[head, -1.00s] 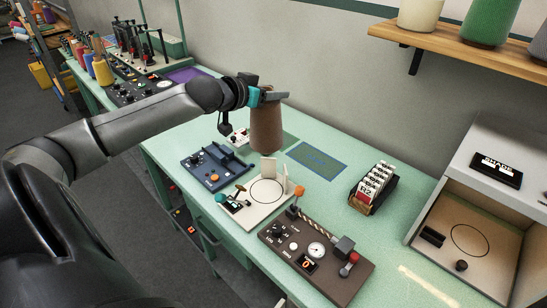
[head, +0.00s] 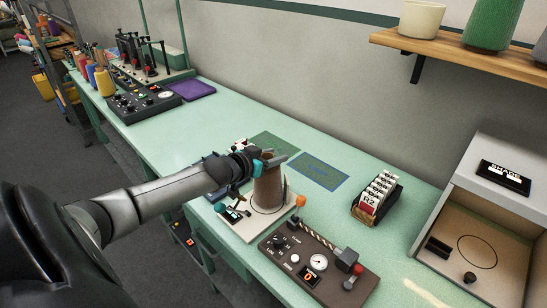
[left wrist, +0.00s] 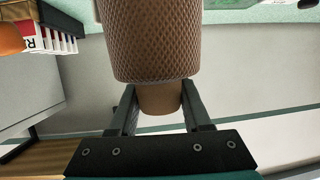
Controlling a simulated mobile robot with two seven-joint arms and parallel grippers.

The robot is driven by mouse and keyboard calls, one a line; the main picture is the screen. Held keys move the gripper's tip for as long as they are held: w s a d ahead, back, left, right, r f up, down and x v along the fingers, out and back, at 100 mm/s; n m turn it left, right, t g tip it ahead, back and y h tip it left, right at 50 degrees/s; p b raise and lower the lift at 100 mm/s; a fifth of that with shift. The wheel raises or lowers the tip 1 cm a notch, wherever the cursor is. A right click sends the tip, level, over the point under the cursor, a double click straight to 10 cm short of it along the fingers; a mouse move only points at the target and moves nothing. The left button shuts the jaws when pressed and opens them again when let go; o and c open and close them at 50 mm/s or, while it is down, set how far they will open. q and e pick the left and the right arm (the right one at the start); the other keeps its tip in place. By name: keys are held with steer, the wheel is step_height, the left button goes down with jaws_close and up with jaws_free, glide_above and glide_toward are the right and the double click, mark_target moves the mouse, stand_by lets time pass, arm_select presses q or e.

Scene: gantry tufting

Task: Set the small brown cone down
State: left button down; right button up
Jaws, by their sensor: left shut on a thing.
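The small brown cone (head: 268,190) is upright over the white plate (head: 243,224) with the drawn circle, on the green bench. Its base is at or very near the plate; I cannot tell whether it touches. My left gripper (head: 268,160) is shut on the cone's narrow top. In the left wrist view the cone (left wrist: 155,40) has a textured brown surface, and the fingers of my left gripper (left wrist: 158,105) close around its smooth narrow end. The cone hides part of the circle. My right gripper is not in view.
The brown control box (head: 318,262) stands just in front of the plate. A card box (head: 377,194) and an open booth (head: 478,225) stand to the right. A blue-outlined mat (head: 319,170) lies behind.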

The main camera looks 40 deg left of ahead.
arm_select(q)
steer(key=c, duration=0.8)
jaws_free()
steer(key=shift+f, duration=0.15)
steer(key=o, duration=0.5)
steer(key=shift+c, duration=0.2)
steer(key=shift+r, duration=0.25)
steer(key=shift+s+r, duration=0.1)
steer(key=shift+s, duration=0.4)
steer(key=p+v, duration=0.3)
steer(key=v, duration=0.8)
